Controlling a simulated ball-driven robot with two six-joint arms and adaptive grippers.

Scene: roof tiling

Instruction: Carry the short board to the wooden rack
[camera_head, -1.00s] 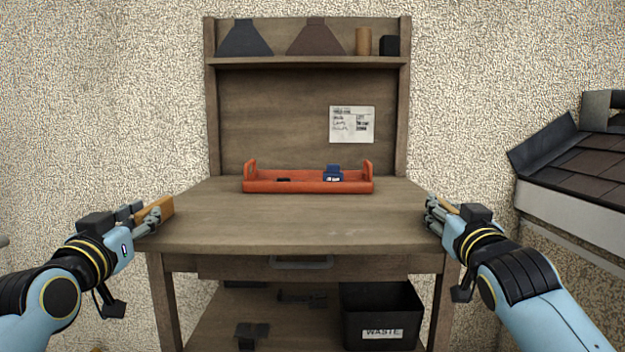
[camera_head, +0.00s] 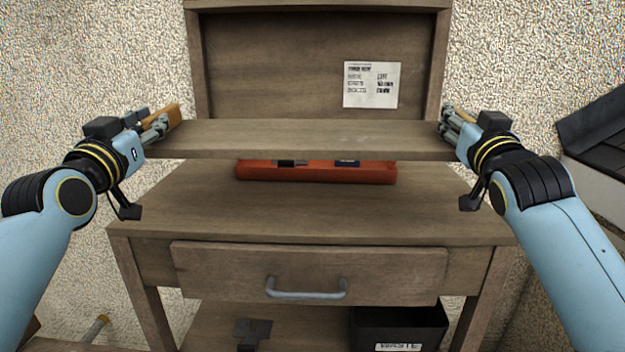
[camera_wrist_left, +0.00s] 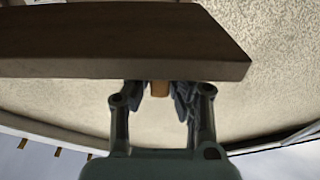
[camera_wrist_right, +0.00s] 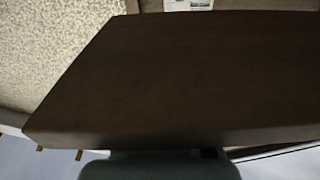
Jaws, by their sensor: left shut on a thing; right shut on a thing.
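A brown wooden board (camera_head: 305,137), which I take for the short board, spans level between my two grippers in the head view, in front of the workbench. My left gripper (camera_head: 163,126) is shut at its left end; an orange-brown piece (camera_head: 174,114) shows at those fingers. In the left wrist view the board (camera_wrist_left: 110,45) covers part of the fingers. My right gripper (camera_head: 452,125) is shut at its right end. In the right wrist view the dark board (camera_wrist_right: 190,85) hides the fingers. I cannot make out a wooden rack clearly.
The workbench (camera_head: 300,212) with its drawer (camera_head: 220,268) stands ahead. A red tray (camera_head: 315,173) on it is partly hidden by the board. A black waste bin (camera_head: 400,325) sits below right. A tiled roof (camera_head: 600,125) is at the right.

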